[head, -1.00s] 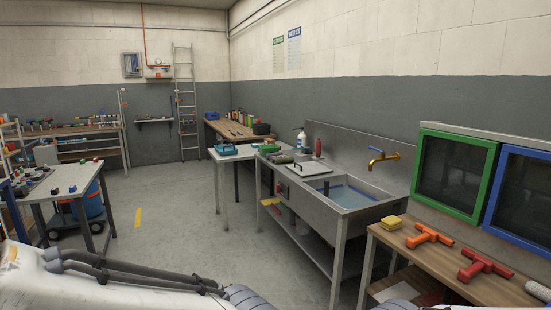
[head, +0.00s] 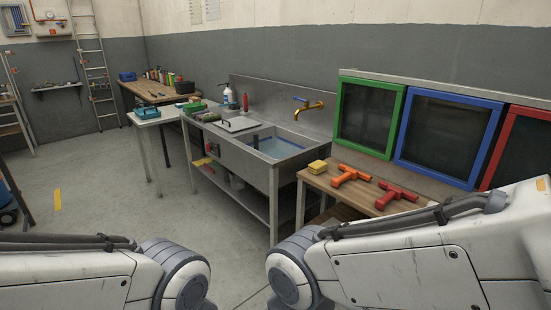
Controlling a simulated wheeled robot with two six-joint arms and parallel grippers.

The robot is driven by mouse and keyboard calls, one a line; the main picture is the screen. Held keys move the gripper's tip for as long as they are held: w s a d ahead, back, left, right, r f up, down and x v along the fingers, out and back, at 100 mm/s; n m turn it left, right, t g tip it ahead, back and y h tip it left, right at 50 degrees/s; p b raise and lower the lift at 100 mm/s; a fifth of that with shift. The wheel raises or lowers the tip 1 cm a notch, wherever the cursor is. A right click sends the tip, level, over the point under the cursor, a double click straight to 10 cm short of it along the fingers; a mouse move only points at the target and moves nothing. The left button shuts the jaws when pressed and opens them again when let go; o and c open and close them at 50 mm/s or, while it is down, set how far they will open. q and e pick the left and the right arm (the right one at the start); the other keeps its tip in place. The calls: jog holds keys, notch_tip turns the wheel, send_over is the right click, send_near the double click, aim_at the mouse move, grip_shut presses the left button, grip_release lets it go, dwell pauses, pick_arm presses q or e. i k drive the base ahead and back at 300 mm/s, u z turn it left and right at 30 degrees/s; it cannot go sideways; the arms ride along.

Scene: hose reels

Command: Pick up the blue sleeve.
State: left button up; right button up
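I cannot make out a blue sleeve for certain in the head view. A small dark blue upright piece shows at the left of the sink basin (head: 280,146), too small to identify. My two arms reach in from the lower left and lower right, but only their links show. Neither gripper is in view.
A steel sink bench with a brass tap (head: 308,108) stands ahead. Right of it, a wooden bench holds yellow sponges (head: 317,167), an orange T-piece (head: 350,175) and a red T-piece (head: 397,195). Green (head: 370,86) and blue (head: 447,137) framed panels stand behind.

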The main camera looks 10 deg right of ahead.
aim_at(194, 115)
jog(key=u, duration=0.3)
jog(key=i, duration=0.75)
jog(key=u, duration=0.75)
jog(key=i, duration=1.9)
jog(key=u, duration=0.35)
jog(key=i, duration=1.95)
jog(key=z, duration=0.3)
jog(key=i, duration=1.4)
jog(key=z, duration=1.5)
jog(key=i, duration=0.9)
jog(key=z, duration=1.2)
jog(key=i, duration=0.45)
jog(key=z, duration=0.25)
